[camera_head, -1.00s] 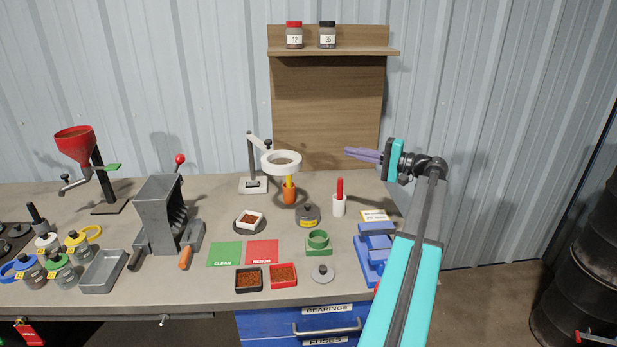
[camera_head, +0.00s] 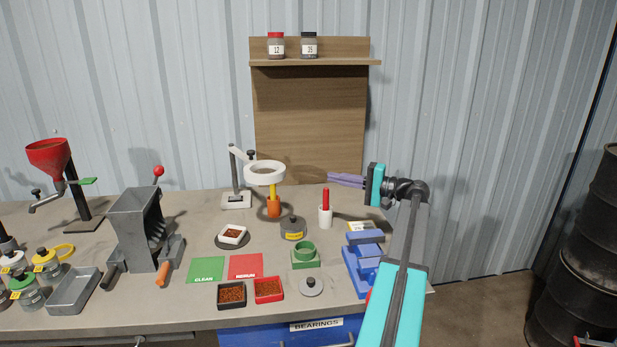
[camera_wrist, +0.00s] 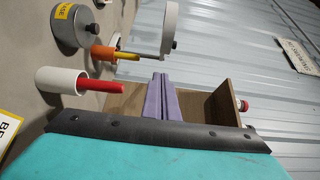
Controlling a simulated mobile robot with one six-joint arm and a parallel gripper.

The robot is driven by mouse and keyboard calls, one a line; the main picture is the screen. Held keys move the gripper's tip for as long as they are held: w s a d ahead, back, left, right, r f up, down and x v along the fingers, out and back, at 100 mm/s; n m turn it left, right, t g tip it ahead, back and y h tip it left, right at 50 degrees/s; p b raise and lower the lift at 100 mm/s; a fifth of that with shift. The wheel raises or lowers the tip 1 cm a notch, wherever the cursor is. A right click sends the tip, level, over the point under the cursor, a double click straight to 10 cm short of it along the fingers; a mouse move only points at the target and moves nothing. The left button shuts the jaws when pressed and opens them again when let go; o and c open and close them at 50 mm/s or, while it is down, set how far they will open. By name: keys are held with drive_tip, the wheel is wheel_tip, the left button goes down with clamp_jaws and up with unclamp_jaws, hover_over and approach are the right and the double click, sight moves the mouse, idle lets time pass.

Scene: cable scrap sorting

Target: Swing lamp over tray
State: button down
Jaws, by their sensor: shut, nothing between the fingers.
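The lamp, a white ring head (camera_head: 264,173) on a jointed arm, stands on a white base (camera_head: 236,200) at the back of the bench. Its ring is above an orange holder (camera_head: 273,207) with a yellow handle. A small white tray (camera_head: 233,234) of reddish-brown bits sits on a dark round plate, front left of the ring. The ring also shows edge-on in the wrist view (camera_wrist: 169,27). My gripper (camera_head: 330,178), with purple fingers, is shut and empty. It points left, to the right of the ring and apart from it. The fingers are together in the wrist view (camera_wrist: 159,80).
A white cup with a red handle (camera_head: 325,215) stands below my gripper. A grey lidded pot (camera_head: 292,228) and green ring block (camera_head: 305,255) are nearby. Black tray (camera_head: 231,307) and red tray (camera_head: 268,301) lie in front. A wooden back panel (camera_head: 310,130) rises behind.

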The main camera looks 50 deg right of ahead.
drive_tip(key=s+a+p+x, duration=0.1)
drive_tip(key=a+p+x, duration=0.2)
drive_tip(key=x, duration=0.9)
drive_tip(key=shift+w, duration=0.4)
drive_tip(key=shift+s+a, duration=0.2)
